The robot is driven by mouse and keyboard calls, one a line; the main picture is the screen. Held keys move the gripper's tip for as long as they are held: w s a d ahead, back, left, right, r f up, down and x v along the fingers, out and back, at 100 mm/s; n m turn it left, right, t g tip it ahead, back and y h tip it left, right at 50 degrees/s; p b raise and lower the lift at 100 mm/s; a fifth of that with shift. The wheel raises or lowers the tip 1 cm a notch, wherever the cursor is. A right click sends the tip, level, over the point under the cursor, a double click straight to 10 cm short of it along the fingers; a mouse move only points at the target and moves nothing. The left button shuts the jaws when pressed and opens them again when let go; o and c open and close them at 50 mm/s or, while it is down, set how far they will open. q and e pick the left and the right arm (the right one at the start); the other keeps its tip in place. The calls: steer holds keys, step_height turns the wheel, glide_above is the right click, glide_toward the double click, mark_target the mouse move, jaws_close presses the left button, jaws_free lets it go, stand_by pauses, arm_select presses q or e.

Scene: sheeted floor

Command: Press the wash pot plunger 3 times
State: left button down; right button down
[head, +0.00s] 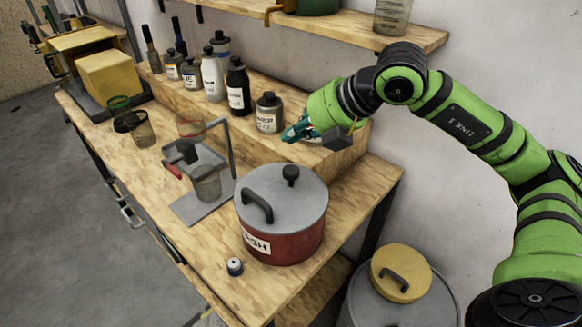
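The wash pot (285,235) is a red round pot with a grey lid and a partly visible label ending in "SH". It stands near the right end of the wooden bench. Its lid has a black arched handle (256,206) and a black knob-topped plunger (291,175), which stands up from the lid. My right gripper (290,133) comes in from the right and hangs above the bench's raised step, behind the pot and apart from the plunger. Its teal fingers are small and seen side-on, so their opening is unclear. My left gripper does not show.
Several bottles (237,88) stand on the raised step, with a grey one (268,113) close to the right gripper. A metal stand (232,150) with a clear cup (206,184) is left of the pot. A small capped vial (235,267) lies in front. A shelf (330,28) runs above.

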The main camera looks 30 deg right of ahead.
step_height(320, 180, up, 4)
steer(key=n+p, duration=0.3)
steer(key=n, duration=2.2)
steer(key=shift+a+f+n, duration=0.1)
steer(key=shift+f+n, duration=0.05)
steer(key=shift+n, duration=0.15)
steer(key=b, duration=0.5)
glide_above(294, 171)
step_height(294, 171, down, 8)
steer(key=shift+r, duration=0.15)
steer(key=shift+f+b, duration=0.6)
steer(key=shift+b, duration=0.1)
steer(key=shift+f+b, duration=0.4)
steer(key=shift+b, duration=0.25)
